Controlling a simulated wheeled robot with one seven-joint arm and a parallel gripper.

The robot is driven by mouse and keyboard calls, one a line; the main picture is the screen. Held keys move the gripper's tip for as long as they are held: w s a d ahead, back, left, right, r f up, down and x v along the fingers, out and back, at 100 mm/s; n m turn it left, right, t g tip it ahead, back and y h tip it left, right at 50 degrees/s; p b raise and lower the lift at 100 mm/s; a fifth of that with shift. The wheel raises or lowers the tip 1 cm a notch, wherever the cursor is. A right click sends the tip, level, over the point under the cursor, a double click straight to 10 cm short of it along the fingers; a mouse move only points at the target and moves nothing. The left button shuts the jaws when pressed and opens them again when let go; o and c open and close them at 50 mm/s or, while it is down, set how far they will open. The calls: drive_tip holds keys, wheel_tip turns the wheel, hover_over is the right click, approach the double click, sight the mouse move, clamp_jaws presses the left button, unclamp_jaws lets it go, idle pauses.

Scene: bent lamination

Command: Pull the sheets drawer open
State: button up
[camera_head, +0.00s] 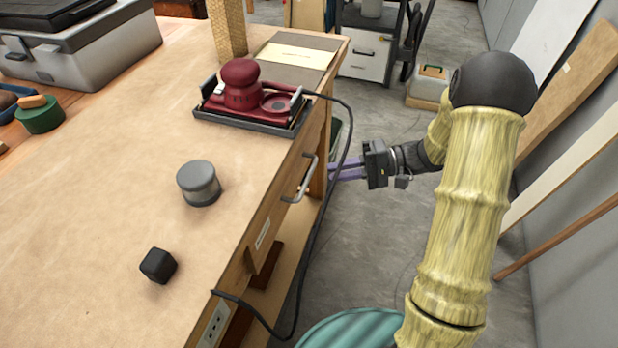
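A wooden drawer front with a white label (262,233) sits under the right edge of the workbench and looks flush with it. I cannot read the label. A grey bar handle (301,180) stands out from the bench's front. My gripper (338,171) is to the right of the handle, with its two purple fingers pointing left toward it. The fingers look parted, with nothing seen between them. They appear apart from the handle. A black cable (346,125) passes close to the fingertips.
The cable runs from a red sander (240,85) on a tray down to an outlet (215,325). A grey tin (199,183) and a black block (158,265) stand on the workbench (110,160). A teal round object (350,330) is below. Boards lean at right; floor between is clear.

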sight(309, 175)
drive_tip(key=a, duration=0.2)
drive_tip(key=a+f, duration=0.1)
drive_tip(key=a, duration=0.2)
drive_tip(key=a+b, duration=0.1)
drive_tip(key=a, duration=0.1)
drive_tip(key=shift+s+a+f, duration=0.15)
drive_tip(key=shift+s, duration=0.05)
clamp_jaws()
